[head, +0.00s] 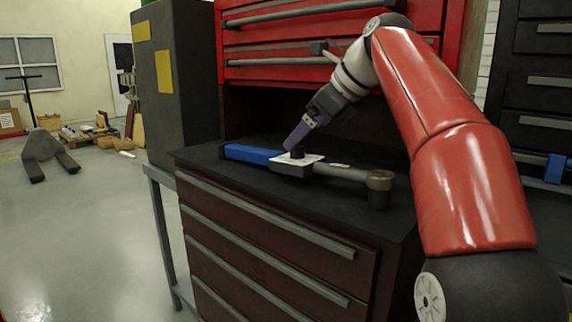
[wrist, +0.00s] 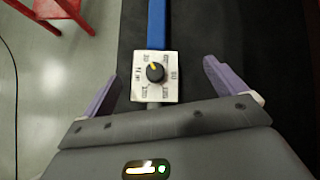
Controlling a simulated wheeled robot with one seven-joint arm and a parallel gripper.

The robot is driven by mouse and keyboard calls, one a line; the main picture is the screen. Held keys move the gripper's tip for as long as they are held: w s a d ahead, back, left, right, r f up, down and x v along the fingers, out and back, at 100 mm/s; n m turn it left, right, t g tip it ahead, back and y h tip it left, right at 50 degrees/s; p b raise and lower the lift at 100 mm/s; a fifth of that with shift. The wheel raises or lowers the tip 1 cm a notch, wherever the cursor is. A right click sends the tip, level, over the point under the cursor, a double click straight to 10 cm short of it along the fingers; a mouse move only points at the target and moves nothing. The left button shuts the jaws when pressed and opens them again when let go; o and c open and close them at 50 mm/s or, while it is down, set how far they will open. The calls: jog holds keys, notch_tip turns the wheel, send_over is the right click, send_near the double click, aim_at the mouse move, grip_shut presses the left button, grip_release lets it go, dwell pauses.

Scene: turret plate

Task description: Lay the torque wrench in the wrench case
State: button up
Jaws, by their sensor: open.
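The torque wrench lies across the dark top of the brown drawer cabinet in the head view, with a blue handle (head: 250,154), a pale plate with a black dial knob, a grey shaft (head: 340,172) and a thick round head at the right. In the wrist view the dial plate (wrist: 155,84) is centred and the blue handle (wrist: 156,25) runs away from me. My gripper (head: 295,140) is open and empty, its purple fingers just above the dial. In the wrist view the fingers of my gripper (wrist: 163,69) stand either side of the plate, apart from it. I cannot make out the wrench case.
A red drawer chest (head: 330,45) rises behind the cabinet top (head: 350,205). A dark tall cabinet (head: 180,80) stands at its left. Black drawers (head: 535,80) stand at the right. Open floor (head: 80,230) lies at the left, with a pallet jack (head: 45,150) farther back.

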aim_at(288, 156)
jog(key=m, duration=0.2)
jog(key=shift+d+m, duration=0.15)
jog(key=shift+m, duration=0.15)
jog(key=shift+f, duration=0.15)
jog(key=b+x, duration=0.1)
jog(key=x, duration=0.1)
jog(key=shift+w+f, duration=0.1)
jog(key=shift+f, duration=0.2)
jog(key=x, duration=0.1)
jog(key=b+x, duration=0.1)
jog(key=x, duration=0.3)
jog(key=shift+s+a+f+b, duration=0.15)
jog(key=shift+s+a+b, duration=0.15)
jog(key=shift+s+a, duration=0.1)
jog(key=shift+c, duration=0.3)
jog(key=c, duration=2)
jog(key=shift+c, duration=0.2)
